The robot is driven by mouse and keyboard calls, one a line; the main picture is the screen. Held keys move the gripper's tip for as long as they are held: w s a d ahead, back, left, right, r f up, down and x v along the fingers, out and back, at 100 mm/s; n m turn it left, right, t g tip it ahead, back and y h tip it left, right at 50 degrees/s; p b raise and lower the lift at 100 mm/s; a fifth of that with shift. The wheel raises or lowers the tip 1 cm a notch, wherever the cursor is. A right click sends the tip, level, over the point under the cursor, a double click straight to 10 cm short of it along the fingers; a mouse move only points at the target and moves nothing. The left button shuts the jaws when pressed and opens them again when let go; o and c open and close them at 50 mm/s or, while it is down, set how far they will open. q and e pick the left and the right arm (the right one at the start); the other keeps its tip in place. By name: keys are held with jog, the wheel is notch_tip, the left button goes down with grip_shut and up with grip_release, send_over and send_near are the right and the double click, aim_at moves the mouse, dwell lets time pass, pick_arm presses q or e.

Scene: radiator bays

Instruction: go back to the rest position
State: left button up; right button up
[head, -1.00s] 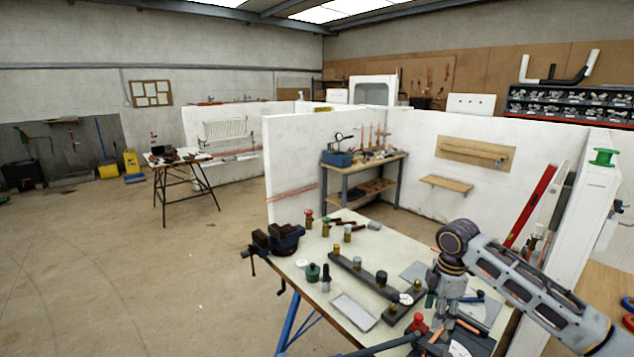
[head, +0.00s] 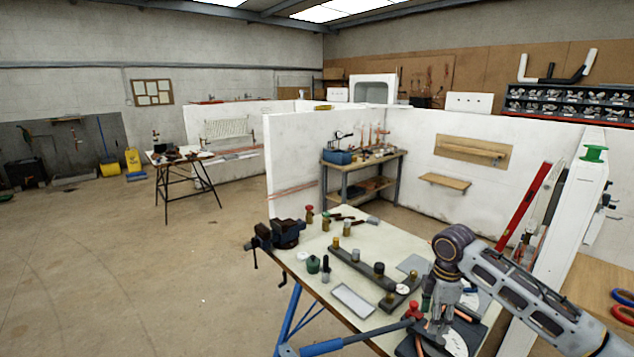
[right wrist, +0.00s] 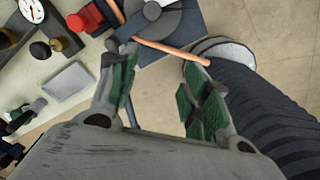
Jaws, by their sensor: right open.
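My right gripper (head: 438,328) hangs low over the right front part of the workbench (head: 318,262) in the head view, with its arm coming in from the right. In the right wrist view its two fingers with green pads (right wrist: 160,98) are apart, and nothing is held between them. A copper pipe (right wrist: 168,48) lies beyond the fingertips there, across dark tooling. I cannot tell whether the fingers touch it. My left gripper is in neither view now.
A white partition (head: 560,235) and a red level (head: 526,208) stand right. Floor is clear left.

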jog(key=s+a+f+m+t+y, duration=0.25)
jog(key=s+a+f+m, duration=0.55)
jog(key=s+a+f, duration=0.65)
jog(key=shift+s+d+r+m+t+h, duration=0.3)
jog(key=shift+s+d+m+h, duration=0.3)
jog(key=shift+s+d+m, duration=1.65)
jog(key=shift+s+d+r+m+t+h, duration=0.25)
jog(key=shift+s+d+m+h, duration=0.6)
jog(key=shift+s, duration=2.35)
notch_tip(320, 180, down, 34)
jog(key=s+g, duration=0.1)
jog(key=s, duration=0.2)
jog(key=s+d+f, duration=0.2)
jog(key=s+f, duration=0.7)
jog(key=s, duration=0.2)
jog(key=s+d+f+g, duration=0.1)
jog(key=s+d+f, duration=0.1)
jog(key=s+f, duration=0.8)
jog(key=shift+s+f+g, duration=0.15)
jog(key=shift+s+g, duration=0.15)
jog(key=shift+s, duration=0.15)
